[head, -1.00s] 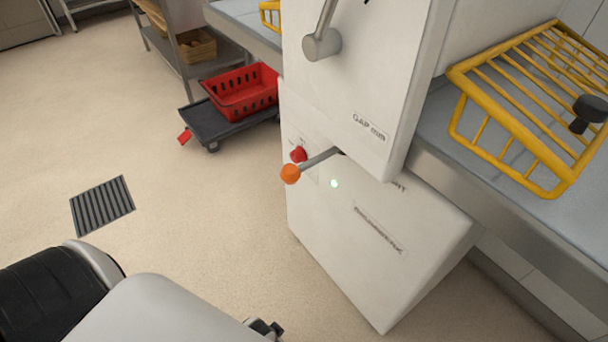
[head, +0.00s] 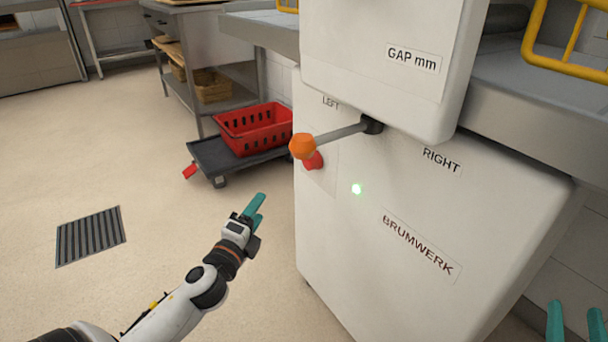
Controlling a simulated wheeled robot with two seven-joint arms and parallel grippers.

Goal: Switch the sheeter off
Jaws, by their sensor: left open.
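The sheeter (head: 340,245) is a white machine with labels LEFT, RIGHT, GAP mm and BRUMWERK. A grey lever (head: 342,133) with an orange knob (head: 302,146) sticks out from its front. A red button (head: 314,161) sits just behind and below the knob, partly hidden by it. A small green light (head: 356,189) glows on the front panel. My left gripper (head: 258,207) has teal fingers, is open and empty, and is left of and below the knob, apart from the machine. My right gripper (head: 576,322) shows only its two spread teal fingertips at the lower right corner.
A red crate (head: 262,140) rests on a dark wheeled dolly (head: 207,157) behind and left of the sheeter. A steel shelf table stands behind it. A yellow guard (head: 568,65) is over the right-hand bed (head: 500,95). The floor at left, with a drain grate (head: 90,236), is clear.

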